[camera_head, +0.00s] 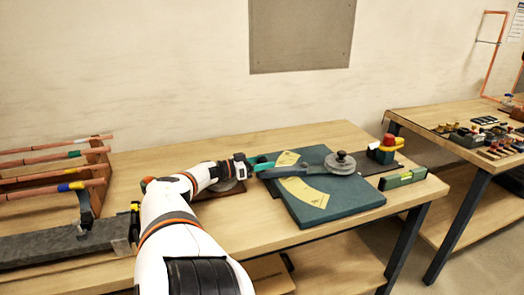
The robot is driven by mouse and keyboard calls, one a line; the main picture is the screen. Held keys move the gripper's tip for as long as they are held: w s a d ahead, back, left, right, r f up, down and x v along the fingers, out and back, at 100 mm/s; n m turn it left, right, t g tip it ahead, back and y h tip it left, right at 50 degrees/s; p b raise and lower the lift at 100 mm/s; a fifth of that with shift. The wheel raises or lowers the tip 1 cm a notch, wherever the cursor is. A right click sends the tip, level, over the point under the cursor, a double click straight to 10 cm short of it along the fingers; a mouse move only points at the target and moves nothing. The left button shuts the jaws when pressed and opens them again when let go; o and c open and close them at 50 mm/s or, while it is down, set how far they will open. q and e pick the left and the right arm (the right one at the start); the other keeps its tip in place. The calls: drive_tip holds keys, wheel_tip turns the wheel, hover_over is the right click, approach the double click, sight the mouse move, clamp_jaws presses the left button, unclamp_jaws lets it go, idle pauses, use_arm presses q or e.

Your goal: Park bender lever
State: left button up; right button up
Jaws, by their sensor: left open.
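The bender stands on a thick dark teal base (345,200) on the wooden table. Its grey round head with a dark knob (341,161) sits at the base's right-back part. A grey bender lever (292,171) runs left from the head, over the base's left edge. Pale yellow scale plates lie under and beside the lever. My left gripper (252,165) is open at the lever's left end, close to a teal piece there. I cannot tell whether the fingers touch the lever. My right gripper is not in view.
A rack of copper pipes (55,170) with coloured bands stands at the left, behind a grey beam (60,243). A red-and-yellow device (385,149) and a green level (403,178) lie right of the base. A second table (440,122) holds small parts. The table's back middle is clear.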

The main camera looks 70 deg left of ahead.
use_arm(q)
wheel_tip(320, 180, up, 9)
drive_tip(key=p, duration=0.6)
drive_tip(key=shift+r, duration=0.5)
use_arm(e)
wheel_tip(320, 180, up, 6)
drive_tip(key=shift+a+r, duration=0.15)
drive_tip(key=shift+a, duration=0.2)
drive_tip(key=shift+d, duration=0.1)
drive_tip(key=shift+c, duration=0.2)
